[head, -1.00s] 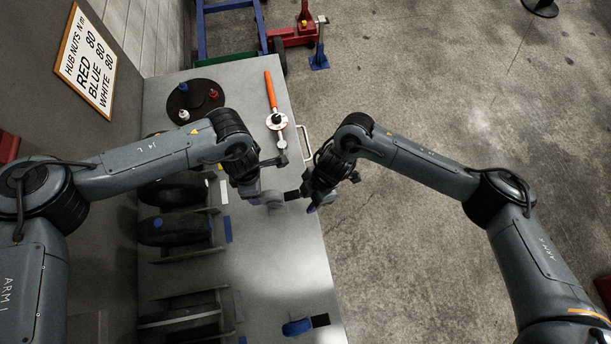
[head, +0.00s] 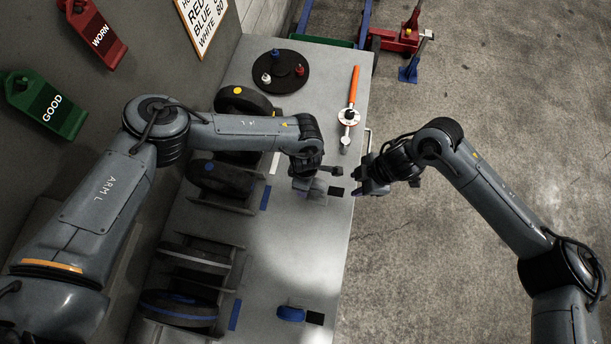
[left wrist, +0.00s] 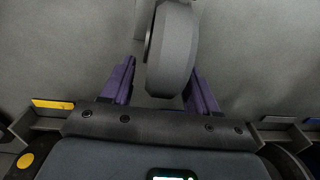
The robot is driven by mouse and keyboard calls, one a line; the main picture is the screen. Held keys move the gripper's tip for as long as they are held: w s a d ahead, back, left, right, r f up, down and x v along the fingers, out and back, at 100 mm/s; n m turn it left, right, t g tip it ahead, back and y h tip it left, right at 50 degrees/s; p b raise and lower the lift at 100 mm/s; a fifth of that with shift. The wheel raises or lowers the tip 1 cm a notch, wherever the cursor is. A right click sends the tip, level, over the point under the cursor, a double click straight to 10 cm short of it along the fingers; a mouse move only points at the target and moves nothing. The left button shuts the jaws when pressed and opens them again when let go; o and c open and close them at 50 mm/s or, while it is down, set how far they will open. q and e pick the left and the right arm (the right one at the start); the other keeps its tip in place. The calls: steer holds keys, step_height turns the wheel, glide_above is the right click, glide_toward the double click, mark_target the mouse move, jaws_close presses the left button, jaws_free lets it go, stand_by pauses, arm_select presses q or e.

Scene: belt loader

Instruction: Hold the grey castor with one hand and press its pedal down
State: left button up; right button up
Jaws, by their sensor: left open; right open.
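The grey castor (head: 317,191) is on the grey bench, partly hidden under my left gripper (head: 303,186) in the head view. In the left wrist view its grey wheel (left wrist: 173,50) stands between the two purple fingers of my left gripper (left wrist: 158,85), which are open with a gap showing at least on the left. A black patch (head: 337,191) lies just right of the castor; I cannot tell whether it is the pedal. My right gripper (head: 360,181) is open and empty at the bench's right edge, right of the black patch and apart from it.
A blue castor (head: 290,314) with another black patch (head: 315,318) is nearer on the bench (head: 265,255). Racked wheels (head: 222,178) line its left side. An orange-handled tool (head: 353,88) and a round black tray (head: 281,71) are at the back. Open floor lies to the right.

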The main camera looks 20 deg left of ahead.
arm_select(q)
steer(key=shift+f, duration=0.85)
steer(key=shift+c, duration=0.4)
jaws_close()
arm_select(e)
steer(key=c, duration=0.4)
steer(key=shift+s+a+r+m, duration=0.15)
steer(key=shift+r+m, duration=0.1)
steer(key=shift+m, duration=0.15)
steer(key=shift+c, duration=1.2)
steer(key=r+m+y, duration=0.1)
steer(key=r, duration=0.1)
steer(key=d+r+m, duration=0.1)
steer(key=r, duration=0.2)
steer(key=shift+w+d+y, duration=0.1)
steer(key=shift+w+y, duration=0.1)
steer(key=shift+y, duration=0.2)
jaws_close()
steer(key=shift+d, duration=0.2)
steer(key=shift+f, duration=0.1)
